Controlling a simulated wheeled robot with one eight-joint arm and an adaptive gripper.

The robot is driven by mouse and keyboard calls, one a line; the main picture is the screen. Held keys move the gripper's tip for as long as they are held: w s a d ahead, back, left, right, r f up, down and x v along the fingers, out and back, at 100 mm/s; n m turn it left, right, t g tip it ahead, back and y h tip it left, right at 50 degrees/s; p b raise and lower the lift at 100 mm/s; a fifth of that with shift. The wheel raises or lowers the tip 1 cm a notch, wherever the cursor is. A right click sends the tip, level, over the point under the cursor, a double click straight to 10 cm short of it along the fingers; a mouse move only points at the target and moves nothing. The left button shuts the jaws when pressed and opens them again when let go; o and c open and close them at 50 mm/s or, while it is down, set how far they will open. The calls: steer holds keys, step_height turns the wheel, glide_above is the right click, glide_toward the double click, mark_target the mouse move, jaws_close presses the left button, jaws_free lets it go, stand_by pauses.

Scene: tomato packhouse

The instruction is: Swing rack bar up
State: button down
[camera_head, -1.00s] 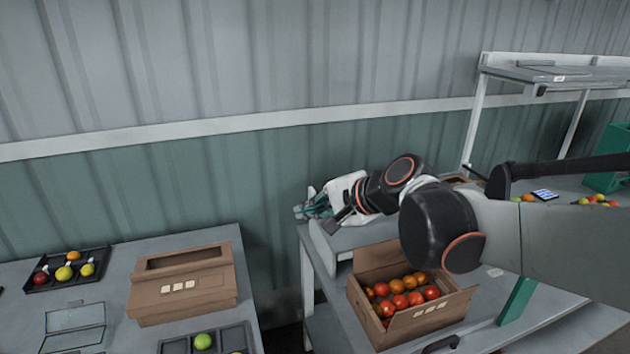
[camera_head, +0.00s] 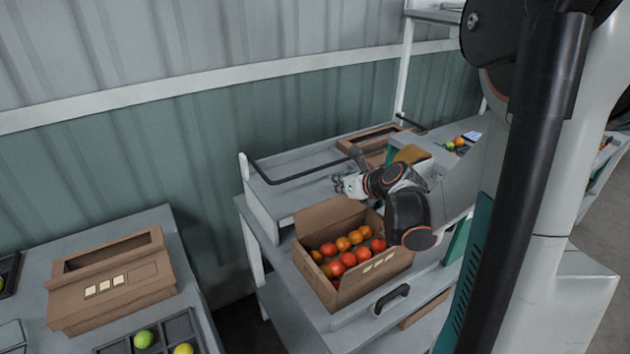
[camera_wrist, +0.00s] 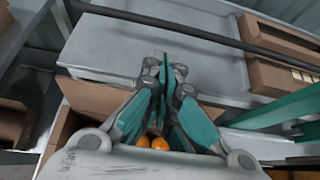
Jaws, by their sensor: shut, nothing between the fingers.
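The dark rack bar (camera_head: 305,174) is a bent rod lying low over the grey top shelf of the rack (camera_head: 290,160), starting at the shelf's left end. In the wrist view the bar (camera_wrist: 200,37) crosses the upper part of the picture, beyond my fingertips. My gripper (camera_head: 338,183) is just on the near side of the bar, above the back of the tomato box. In the wrist view my gripper (camera_wrist: 166,66) has its green-padded fingers together with nothing between them. A gap shows between the fingertips and the bar there; whether they are level in height I cannot tell.
An open cardboard box (camera_head: 315,282) of red and orange tomatoes stands below my gripper. Another cardboard box (camera_head: 372,138) is on the shelf's right. A black handle (camera_head: 392,298) is at the front. A separate table with a brown carton (camera_head: 110,280) stands left.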

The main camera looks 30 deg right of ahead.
steer(key=b+x, duration=0.3)
steer(key=x, duration=0.7)
stand_by(0.5)
